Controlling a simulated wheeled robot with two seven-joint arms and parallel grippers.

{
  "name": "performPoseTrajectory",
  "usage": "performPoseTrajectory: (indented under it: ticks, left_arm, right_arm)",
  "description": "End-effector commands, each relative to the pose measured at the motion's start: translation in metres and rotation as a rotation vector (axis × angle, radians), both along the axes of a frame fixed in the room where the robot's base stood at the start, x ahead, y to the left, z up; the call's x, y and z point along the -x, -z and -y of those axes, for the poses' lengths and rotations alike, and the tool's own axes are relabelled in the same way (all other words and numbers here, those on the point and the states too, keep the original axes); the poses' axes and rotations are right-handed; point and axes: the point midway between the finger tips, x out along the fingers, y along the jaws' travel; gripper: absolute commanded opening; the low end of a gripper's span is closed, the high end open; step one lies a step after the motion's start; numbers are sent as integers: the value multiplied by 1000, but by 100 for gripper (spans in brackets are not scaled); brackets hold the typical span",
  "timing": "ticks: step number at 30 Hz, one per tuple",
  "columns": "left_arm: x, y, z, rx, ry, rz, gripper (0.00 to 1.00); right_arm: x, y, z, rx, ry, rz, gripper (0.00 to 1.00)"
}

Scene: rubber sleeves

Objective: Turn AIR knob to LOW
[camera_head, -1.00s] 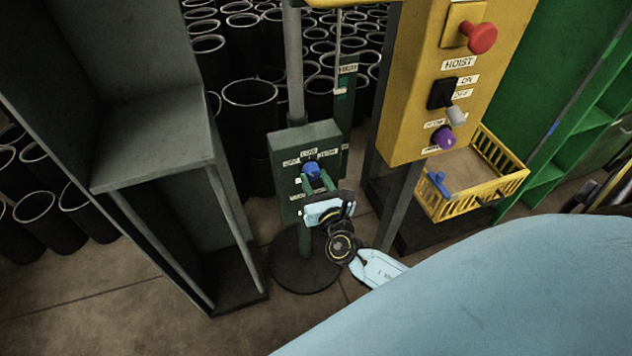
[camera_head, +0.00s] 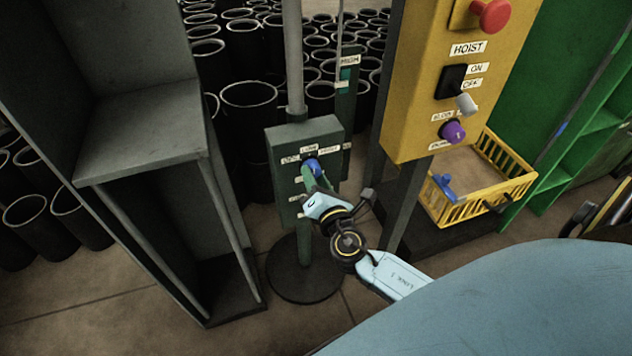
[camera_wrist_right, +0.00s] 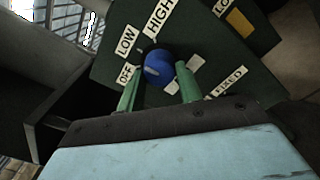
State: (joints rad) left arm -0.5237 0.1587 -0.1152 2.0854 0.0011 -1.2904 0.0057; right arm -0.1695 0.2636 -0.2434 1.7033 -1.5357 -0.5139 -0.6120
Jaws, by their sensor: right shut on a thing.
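The blue knob (camera_head: 311,164) is on the dark green box (camera_head: 328,136) on a post. In the right wrist view the blue knob (camera_wrist_right: 158,68) has OFF, LOW and HIGH labels around its left and upper sides. A small pale mark shows on its face, on the OFF side; its exact setting is hard to tell. My right gripper (camera_head: 312,172) reaches it from below right. In the wrist view the green fingers of my right gripper (camera_wrist_right: 159,75) are shut on the knob, one on each side. No AIR lettering is readable. My left gripper is not in view.
A yellow HOIST panel (camera_head: 424,105) with a red button, a switch and a purple knob (camera_head: 453,132) stands to the right. A yellow basket (camera_head: 484,207) is below it. A grey shelf unit (camera_head: 150,140) stands left. Black sleeves (camera_head: 248,125) fill the back.

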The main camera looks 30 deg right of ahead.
Motion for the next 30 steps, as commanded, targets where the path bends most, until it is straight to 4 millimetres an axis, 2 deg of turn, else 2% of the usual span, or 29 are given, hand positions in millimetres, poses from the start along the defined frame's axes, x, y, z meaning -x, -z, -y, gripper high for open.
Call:
performPoseTrajectory:
  ticks: [16, 17, 21, 30]
  left_arm:
    - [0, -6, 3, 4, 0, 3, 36]
    - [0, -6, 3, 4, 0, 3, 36]
    - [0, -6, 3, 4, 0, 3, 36]
    - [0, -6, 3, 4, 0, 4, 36]
  right_arm:
    - [0, 1, 0, -29, -1, 5, 12]
    - [0, 1, 0, -29, -1, 5, 38]
    - [0, 0, 0, -29, 0, 5, 56]
    - [1, 0, 0, -28, 0, 5, 57]
